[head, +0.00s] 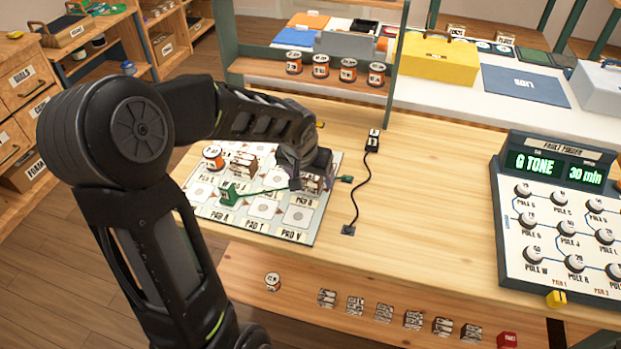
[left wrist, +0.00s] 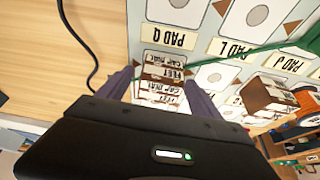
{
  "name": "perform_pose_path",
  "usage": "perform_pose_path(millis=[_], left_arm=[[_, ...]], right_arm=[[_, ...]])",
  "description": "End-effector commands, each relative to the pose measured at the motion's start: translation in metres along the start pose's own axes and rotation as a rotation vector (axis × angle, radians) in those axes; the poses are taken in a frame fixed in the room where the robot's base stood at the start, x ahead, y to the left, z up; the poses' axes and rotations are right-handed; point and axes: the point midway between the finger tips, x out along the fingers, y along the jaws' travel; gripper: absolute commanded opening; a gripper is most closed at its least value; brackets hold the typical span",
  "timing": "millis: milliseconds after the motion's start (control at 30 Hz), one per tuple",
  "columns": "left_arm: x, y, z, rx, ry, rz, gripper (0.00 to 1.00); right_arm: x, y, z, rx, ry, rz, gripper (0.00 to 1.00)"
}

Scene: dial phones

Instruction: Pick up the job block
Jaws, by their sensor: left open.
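Small white-and-brown labelled blocks (head: 313,183) stand at the right side of a pad board (head: 262,228). In the left wrist view the blocks (left wrist: 164,68) appear stacked or in a row, with print such as "FEET". My left gripper (head: 303,172) is open over them, its two fingers on either side of the blocks. The fingers also show in the left wrist view (left wrist: 163,95). Which block is the job block I cannot tell. The gripper hides part of the blocks in the head view. My right gripper is not in view.
Another block group (head: 243,163) and an orange-banded spool (head: 213,157) stand on the board. A green cord runs from a green plug (head: 229,194) across the board. A black cord (head: 362,185) lies to the right.

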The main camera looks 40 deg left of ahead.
Motion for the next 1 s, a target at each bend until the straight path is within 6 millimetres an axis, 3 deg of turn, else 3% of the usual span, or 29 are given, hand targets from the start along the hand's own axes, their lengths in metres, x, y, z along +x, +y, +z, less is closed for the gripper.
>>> perform_pose_path(millis=[567,1000], left_arm=[[0.0003,0.0,-0.0003,0.0,0.001,0.0,0.75],[0.0003,0.0,-0.0003,0.0,0.001,0.0,0.4]], right_arm=[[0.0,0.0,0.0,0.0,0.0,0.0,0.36],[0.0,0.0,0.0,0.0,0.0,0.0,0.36]])
